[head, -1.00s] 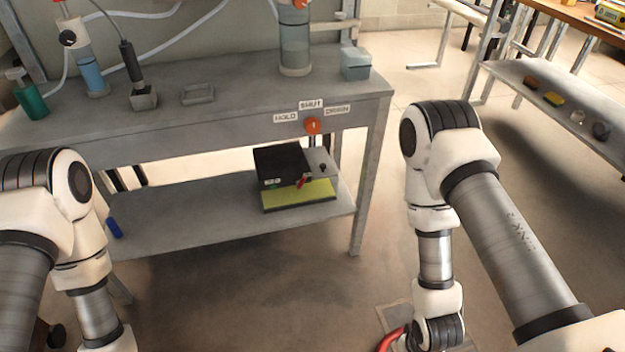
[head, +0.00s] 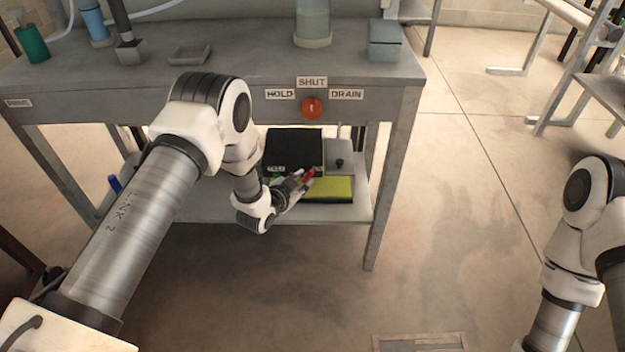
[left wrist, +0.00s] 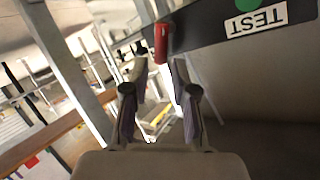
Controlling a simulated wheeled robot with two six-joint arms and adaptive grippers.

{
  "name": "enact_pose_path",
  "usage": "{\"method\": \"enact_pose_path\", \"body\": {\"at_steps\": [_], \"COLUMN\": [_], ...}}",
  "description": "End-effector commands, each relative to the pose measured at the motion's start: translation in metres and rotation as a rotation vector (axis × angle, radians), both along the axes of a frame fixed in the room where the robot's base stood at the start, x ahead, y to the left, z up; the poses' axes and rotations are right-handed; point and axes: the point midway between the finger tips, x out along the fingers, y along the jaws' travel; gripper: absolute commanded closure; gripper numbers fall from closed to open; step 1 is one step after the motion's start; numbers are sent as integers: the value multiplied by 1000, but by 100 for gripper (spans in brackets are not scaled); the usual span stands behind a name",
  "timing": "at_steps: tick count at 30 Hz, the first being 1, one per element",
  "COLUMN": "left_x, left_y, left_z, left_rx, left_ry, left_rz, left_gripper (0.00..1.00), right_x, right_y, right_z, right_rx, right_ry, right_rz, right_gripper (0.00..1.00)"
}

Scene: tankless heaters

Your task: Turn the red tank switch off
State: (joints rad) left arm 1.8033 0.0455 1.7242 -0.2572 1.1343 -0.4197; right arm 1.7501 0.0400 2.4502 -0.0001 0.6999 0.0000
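A black box (head: 295,150) stands on the lower shelf with a red switch lever (head: 309,174) on its front. In the left wrist view the red switch (left wrist: 160,42) hangs from the dark box face (left wrist: 205,25), beside a TEST label and a green button. My left gripper (head: 300,181) is close in front of the box, just left of the switch in the head view. In the left wrist view its fingers (left wrist: 159,72) are apart and empty, with the switch just beyond the tips. Contact cannot be seen. My right gripper is out of view.
A grey bench (head: 240,70) stands over the lower shelf (head: 200,210). A yellow-green pad (head: 332,189) lies below the box. The floor to the right is open.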

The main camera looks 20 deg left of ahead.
Motion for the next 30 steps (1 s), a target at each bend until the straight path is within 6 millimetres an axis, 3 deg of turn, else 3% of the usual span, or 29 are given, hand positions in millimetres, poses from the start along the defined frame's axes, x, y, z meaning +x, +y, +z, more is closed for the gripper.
{"method": "enact_pose_path", "body": {"at_steps": [6, 14, 16, 17, 30], "left_x": [30, 33, 33, 33, 32], "left_y": [-6, -7, -7, -7, -5], "left_z": [-14, -14, -14, -14, -14], "left_rx": [-1, -1, -1, -1, -35], "left_ry": [1, 3, 3, 3, -7], "left_rz": [1, 1, 1, 1, 3], "left_gripper": [73, 73, 94, 100, 100], "right_x": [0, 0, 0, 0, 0], "right_y": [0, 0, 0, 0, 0], "right_z": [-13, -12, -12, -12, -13], "right_rx": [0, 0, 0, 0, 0], "right_ry": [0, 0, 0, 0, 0], "right_rz": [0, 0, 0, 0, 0], "right_gripper": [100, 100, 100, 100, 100]}}
